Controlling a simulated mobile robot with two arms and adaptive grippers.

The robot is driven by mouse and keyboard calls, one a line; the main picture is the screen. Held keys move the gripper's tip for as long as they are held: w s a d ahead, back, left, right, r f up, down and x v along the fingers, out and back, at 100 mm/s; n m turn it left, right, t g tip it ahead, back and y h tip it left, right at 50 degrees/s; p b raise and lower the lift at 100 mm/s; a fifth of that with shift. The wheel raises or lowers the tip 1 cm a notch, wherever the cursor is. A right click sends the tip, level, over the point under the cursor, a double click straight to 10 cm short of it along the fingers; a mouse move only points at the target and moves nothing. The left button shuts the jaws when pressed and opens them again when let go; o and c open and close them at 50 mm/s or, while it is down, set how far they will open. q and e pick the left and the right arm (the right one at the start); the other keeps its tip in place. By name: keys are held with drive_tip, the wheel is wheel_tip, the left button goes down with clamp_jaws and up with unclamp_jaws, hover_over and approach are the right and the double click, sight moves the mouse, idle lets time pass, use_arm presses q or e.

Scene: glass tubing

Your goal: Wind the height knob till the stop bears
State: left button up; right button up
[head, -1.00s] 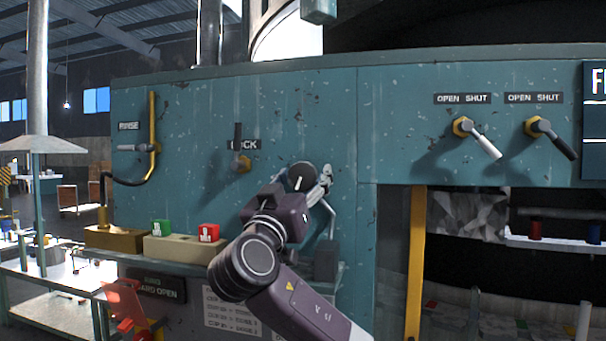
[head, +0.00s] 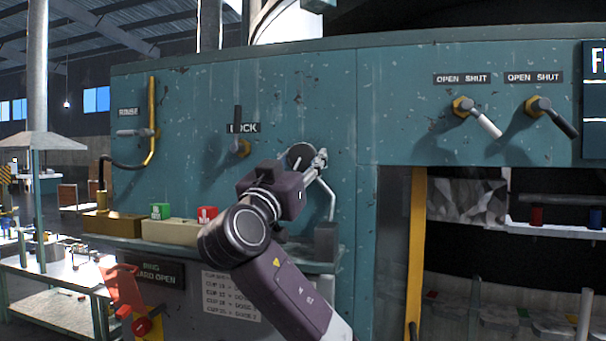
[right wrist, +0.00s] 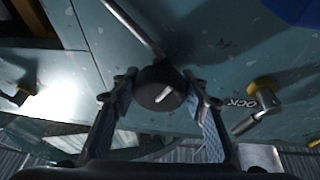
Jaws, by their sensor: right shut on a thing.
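The height knob is most likely the dark round knob (head: 301,153) on the teal panel (head: 220,90), though no label shows by it. In the right wrist view the knob (right wrist: 158,84), with a pale pointer mark, sits between both fingertips. My right gripper (head: 312,170) is shut on it; it also shows in the right wrist view (right wrist: 160,92). My arm and gripper partly cover the knob in the head view. A bent metal rod (head: 332,200) stands just right of my gripper, above a dark block (head: 326,240). I cannot tell which part is the stop. My left gripper is out of view.
A lock lever (head: 240,145) and a rinse valve (head: 135,132) are on the panel to the left. Two open/shut levers (head: 484,122) (head: 553,116) are at the right. A green block (head: 160,211) and a red block (head: 207,213) stand on a ledge below.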

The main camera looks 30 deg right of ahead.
drive_tip(key=m+b, duration=0.1)
drive_tip(key=m+g+b, duration=0.2)
drive_tip(key=m, duration=0.1)
drive_tip(key=shift+a+f+h+b, duration=0.15)
drive_tip(key=shift+f+h+b, duration=0.1)
drive_tip(key=shift+h+b, duration=0.1)
drive_tip(key=shift+r+m+g+b, duration=0.15)
drive_tip(key=shift+m+g+b, duration=0.25)
drive_tip(key=shift+m, duration=0.7)
drive_tip(key=shift+r+m+g, duration=0.1)
drive_tip(key=shift+m+g, duration=0.6)
drive_tip(key=shift+m, duration=0.6)
drive_tip(key=o, duration=1.2)
drive_tip(key=shift+c, duration=0.2)
drive_tip(key=v, duration=1.2)
